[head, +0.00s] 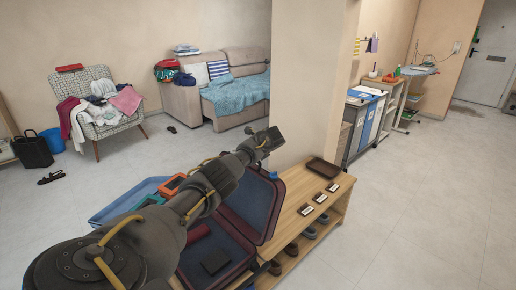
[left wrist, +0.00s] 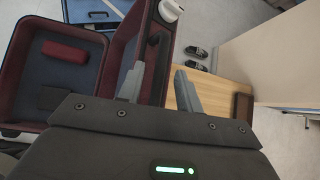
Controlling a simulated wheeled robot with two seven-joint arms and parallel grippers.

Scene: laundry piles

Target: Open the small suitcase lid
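My right gripper is not in view.
A wooden shoe bench (head: 310,200) with a brown tray (head: 324,168) stands close right of the suitcase. A light blue case (head: 112,205) lies to its left. A pillar (head: 312,85) rises behind. The floor at right is clear.

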